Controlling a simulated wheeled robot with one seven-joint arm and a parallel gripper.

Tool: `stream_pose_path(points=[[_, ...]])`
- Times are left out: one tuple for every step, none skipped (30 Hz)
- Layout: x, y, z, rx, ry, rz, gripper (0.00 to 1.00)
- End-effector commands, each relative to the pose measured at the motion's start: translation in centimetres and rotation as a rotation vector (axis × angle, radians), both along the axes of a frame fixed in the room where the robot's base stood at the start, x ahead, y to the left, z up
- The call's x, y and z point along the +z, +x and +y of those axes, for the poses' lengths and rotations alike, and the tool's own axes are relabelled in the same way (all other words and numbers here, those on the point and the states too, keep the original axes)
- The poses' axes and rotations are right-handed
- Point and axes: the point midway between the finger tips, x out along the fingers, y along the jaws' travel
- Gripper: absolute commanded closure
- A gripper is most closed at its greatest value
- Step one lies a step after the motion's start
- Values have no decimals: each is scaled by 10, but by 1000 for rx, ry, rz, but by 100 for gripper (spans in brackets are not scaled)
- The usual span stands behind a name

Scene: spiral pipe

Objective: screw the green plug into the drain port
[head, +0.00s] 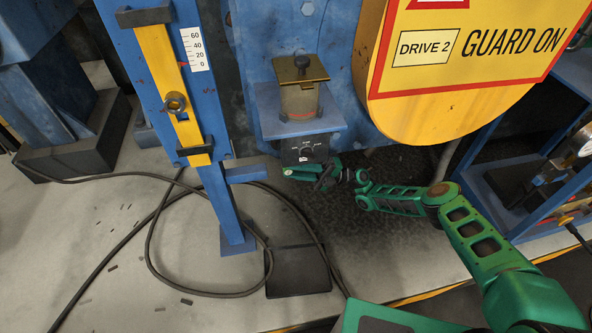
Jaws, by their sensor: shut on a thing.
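My gripper (300,174), at the end of my green arm, is low in front of the blue machine, just below a black dial plate. It is shut on a small green thing, apparently the green plug (288,173), which shows only as a small piece with a pale spot. The jaws and the dark wrist hide much of it. I cannot make out the drain port, or whether the plug touches it.
The black dial plate (304,150) sits under a blue bracket (288,125) with a brass-topped cup (300,98). A yellow guard (455,75) hangs at upper right. A blue post (225,200) stands left. A black cable (150,250) loops over the floor beside a dark pad (298,272).

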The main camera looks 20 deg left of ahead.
Motion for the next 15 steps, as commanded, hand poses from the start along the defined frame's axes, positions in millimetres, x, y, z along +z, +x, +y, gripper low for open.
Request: stream_pose_path(points=[[-3, 3, -1, -6, -8, 3, 100], [-4, 3, -1, -6, -8, 3, 100], [-4, 3, -1, -6, -9, 3, 100], [-4, 3, -1, -6, -9, 3, 100], [-4, 3, -1, -5, -11, 3, 100], [-4, 3, -1, -5, -11, 3, 73], [-4, 3, -1, -6, -10, 2, 65], [-4, 3, -1, -6, -9, 3, 58], [-4, 3, -1, -5, -9, 2, 55], [-3, 3, -1, -5, -9, 2, 55], [-3, 2, -1, -5, -8, 2, 55], [-3, 2, -1, -4, -8, 2, 55], [-3, 2, -1, -4, -8, 2, 55], [-3, 2, -1, -4, -8, 2, 55], [-3, 2, -1, -3, -7, 1, 55]])
